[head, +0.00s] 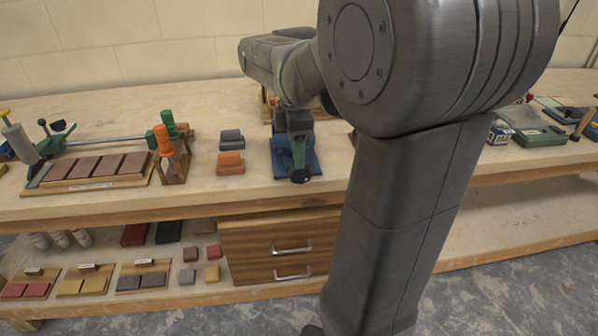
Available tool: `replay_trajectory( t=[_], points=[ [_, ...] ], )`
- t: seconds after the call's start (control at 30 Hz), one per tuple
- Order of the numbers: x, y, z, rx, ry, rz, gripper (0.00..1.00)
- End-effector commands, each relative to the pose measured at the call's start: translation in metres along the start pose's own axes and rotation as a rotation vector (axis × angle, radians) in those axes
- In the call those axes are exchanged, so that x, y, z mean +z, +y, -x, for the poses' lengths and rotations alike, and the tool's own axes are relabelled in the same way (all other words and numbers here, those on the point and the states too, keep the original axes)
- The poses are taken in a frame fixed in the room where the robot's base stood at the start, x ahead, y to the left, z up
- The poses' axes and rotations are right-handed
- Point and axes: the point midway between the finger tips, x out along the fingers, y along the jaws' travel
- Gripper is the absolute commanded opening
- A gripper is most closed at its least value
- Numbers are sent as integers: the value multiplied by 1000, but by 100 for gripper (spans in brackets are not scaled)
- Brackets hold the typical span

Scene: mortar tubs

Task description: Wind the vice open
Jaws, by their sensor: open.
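The vice (281,158) is blue and stands on the bench top near the middle of the head view, on a blue base. A dark round part (300,175) shows at its front, near the bench's front edge; I cannot tell if it is the vice's handle. My gripper (299,138) is open and points down right over the vice, overlapping it in the picture. I cannot tell whether it touches the vice. The vice's jaws and screw are largely hidden by my gripper and wrist.
Orange and grey blocks (231,160) lie just left of the vice. Orange- and green-handled tools (165,140) stand in a wooden holder further left, beside a board of brown tiles (97,168). My arm hides much of the bench to the right. Drawers (280,247) sit below.

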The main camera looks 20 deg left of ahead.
Motion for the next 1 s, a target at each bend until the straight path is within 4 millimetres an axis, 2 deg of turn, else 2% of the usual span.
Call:
replay_trajectory(
  t=[0.03, 0.1, 0.3, 0.7, 0.77, 0.93, 1.0],
  points=[
    [0, -1, -13, -3, -1, 0, 43],
    [0, 0, -26, -3, -1, 0, 43],
    [0, 0, -50, -1, 0, 0, 43],
    [0, 0, -56, 1, 0, 0, 43],
    [0, 0, -56, 1, 0, 0, 33],
    [0, 0, -56, 0, 0, 0, 0],
    [0, 0, -56, 0, 0, 0, 0]
  ],
)
